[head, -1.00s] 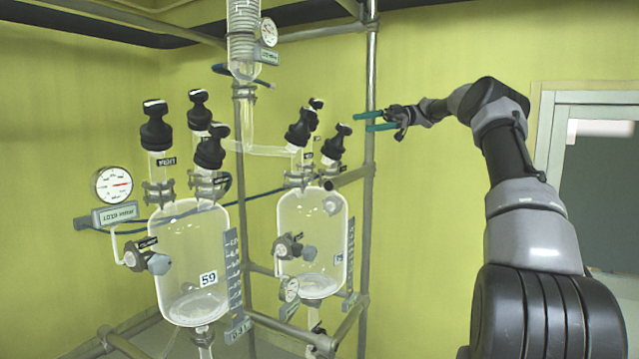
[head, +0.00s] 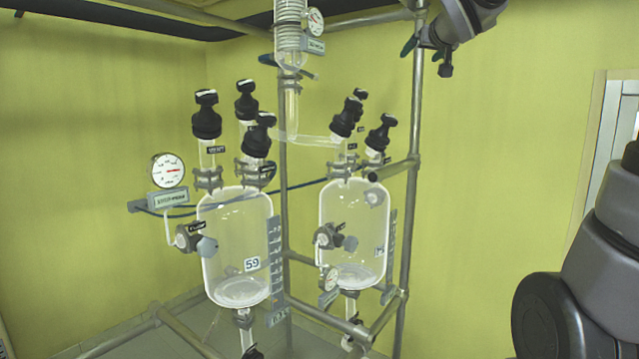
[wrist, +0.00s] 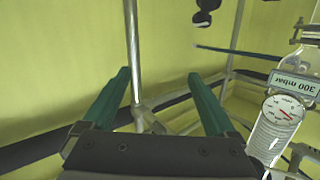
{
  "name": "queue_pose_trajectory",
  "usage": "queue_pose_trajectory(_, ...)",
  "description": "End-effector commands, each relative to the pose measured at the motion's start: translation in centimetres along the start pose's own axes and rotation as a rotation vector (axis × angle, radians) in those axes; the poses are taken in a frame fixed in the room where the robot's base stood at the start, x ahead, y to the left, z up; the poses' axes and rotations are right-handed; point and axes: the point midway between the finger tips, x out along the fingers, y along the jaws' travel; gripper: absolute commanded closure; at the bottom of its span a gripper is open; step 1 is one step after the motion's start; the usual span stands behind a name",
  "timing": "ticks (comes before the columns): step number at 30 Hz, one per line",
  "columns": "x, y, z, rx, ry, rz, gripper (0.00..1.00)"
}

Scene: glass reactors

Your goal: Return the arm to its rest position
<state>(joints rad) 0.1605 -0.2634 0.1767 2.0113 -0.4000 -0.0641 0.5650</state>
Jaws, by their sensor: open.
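My gripper (wrist: 160,84) is open and empty in the wrist view.
Two glass reactors, one at the left (head: 235,240) and one at the right (head: 352,230), stand in a metal frame (head: 409,190). A glass condenser with a round gauge (head: 315,21) hangs above; a gauge (wrist: 283,111) shows in the wrist view. Open space lies right of the frame.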

Motion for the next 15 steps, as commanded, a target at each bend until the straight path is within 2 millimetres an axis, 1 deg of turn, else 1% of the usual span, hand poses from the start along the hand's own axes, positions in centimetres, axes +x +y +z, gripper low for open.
queue_pose_trajectory(1, -2.9, 1.1, 2.5, 0.035, -0.077, 0.051, 0.08)
queue_pose_trajectory(2, -4.4, 1.7, 4.2, 0.056, -0.128, 0.078, 0.08)
queue_pose_trajectory(3, -6.3, 2.4, 6.5, 0.086, -0.196, 0.108, 0.08)
queue_pose_trajectory(5, -9.4, 3.1, 10.0, 0.131, -0.297, 0.139, 0.08)
queue_pose_trajectory(6, -11.4, 3.3, 12.3, 0.163, -0.365, 0.151, 0.08)
queue_pose_trajectory(8, -14.4, 3.4, 15.6, 0.210, -0.464, 0.158, 0.08)
queue_pose_trajectory(9, -16.2, 3.2, 17.6, 0.238, -0.525, 0.156, 0.08)
queue_pose_trajectory(12, -20.3, 2.5, 21.9, 0.303, -0.658, 0.133, 0.08)
queue_pose_trajectory(15, -23.2, 1.5, 24.9, 0.350, -0.754, 0.103, 0.08)
